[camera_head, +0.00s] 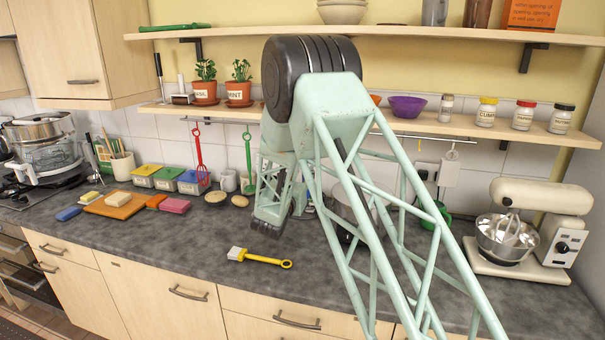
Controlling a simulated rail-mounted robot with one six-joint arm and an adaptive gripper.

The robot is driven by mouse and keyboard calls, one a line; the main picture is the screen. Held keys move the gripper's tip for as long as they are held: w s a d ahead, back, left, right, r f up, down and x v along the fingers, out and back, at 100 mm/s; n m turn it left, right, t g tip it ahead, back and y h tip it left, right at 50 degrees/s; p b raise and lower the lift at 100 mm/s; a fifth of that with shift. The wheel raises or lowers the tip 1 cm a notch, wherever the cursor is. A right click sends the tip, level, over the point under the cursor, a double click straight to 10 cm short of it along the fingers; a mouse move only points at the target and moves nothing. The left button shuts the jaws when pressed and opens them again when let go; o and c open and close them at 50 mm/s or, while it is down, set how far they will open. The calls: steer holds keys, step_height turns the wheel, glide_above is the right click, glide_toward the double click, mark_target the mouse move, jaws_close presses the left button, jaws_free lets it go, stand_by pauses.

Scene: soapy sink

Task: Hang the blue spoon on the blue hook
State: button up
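My gripper (267,229) hangs low over the grey worktop, left of the middle of the picture, with its dark fingertips pointing down. From this angle I cannot tell whether it is open or shut, or whether it holds anything. I cannot make out a blue spoon; my arm covers much of the middle of the worktop and the wall behind it. I cannot make out a blue hook either. A rail (222,121) runs under the lower shelf, with a red utensil (199,152) and a green utensil (248,158) hanging from it left of my arm.
A yellow-handled brush (262,259) lies on the worktop in front of my gripper. Coloured-lid boxes (167,177), a cutting board (116,205) and sponges (175,206) stand left. A stand mixer (530,230) stands right. The front left worktop is clear.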

steer(key=shift+s, duration=0.15)
steer(key=s+a, duration=0.2)
steer(key=s, duration=0.9)
steer(key=shift+s+a, duration=0.2)
steer(key=shift+s, duration=0.05)
stand_by(0.3)
